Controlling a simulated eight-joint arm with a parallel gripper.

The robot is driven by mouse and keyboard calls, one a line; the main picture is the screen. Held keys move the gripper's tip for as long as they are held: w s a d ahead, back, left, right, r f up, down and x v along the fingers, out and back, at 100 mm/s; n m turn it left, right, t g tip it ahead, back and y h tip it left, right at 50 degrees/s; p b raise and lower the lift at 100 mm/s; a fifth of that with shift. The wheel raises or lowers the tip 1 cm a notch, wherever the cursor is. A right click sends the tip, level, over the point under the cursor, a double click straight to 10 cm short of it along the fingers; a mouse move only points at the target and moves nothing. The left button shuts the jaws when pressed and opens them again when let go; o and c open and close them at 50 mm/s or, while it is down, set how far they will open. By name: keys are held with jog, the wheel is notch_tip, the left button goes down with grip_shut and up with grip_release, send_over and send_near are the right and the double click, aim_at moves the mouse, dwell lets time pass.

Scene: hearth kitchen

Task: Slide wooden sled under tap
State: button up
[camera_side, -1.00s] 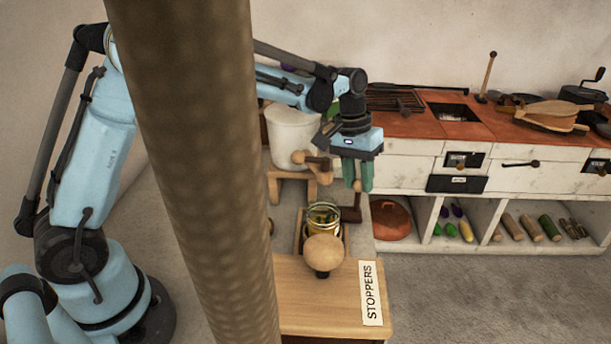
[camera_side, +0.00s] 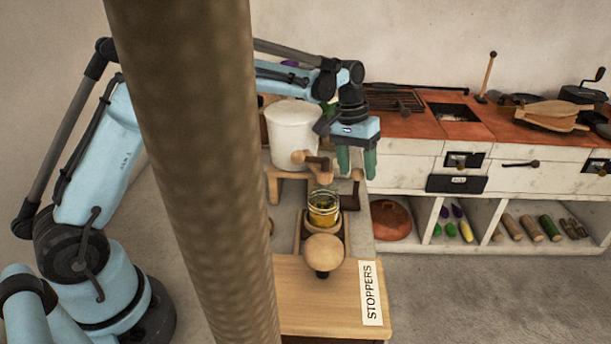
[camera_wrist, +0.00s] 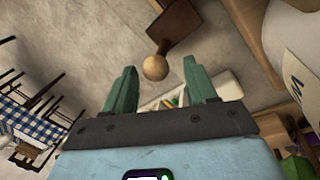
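The wooden sled (camera_side: 341,249) is a dark brown base on the worktop, partly hidden behind a pale wooden ball. A glass jar (camera_side: 323,211) with yellow contents stands upright on it. The wooden tap (camera_side: 316,163) juts from the white crock (camera_side: 291,135), above and behind the jar. My gripper (camera_side: 357,168) hangs beyond and to the right of the jar, clear of it. In the wrist view, the green fingers (camera_wrist: 162,90) are apart with nothing between them. A dark brown piece with a pale ball (camera_wrist: 155,67) shows beyond the fingertips; I cannot tell whether it is the sled.
The crock rests on a wooden stand (camera_side: 287,177). A reddish round lid (camera_side: 391,219) lies at right. White cabinets (camera_side: 405,163) run along the back. A thick brown post blocks the left.

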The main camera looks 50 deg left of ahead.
notch_tip(320, 180, up, 12)
jog(key=a, duration=0.2)
jog(key=shift+s, duration=0.3)
dwell(0.3)
jog(key=shift+a, duration=0.1)
jog(key=s+r+m+t, duration=0.3)
jog(key=s+t, duration=0.3)
jog(key=s, duration=0.5)
jog(key=s+f+y, duration=0.2)
jog(key=s+f, duration=0.7)
jog(key=s, duration=0.1)
jog(key=shift+s+a+n+t, duration=0.15)
jog(key=shift+s+n+t, duration=0.15)
jog(key=shift+n+t, duration=0.1)
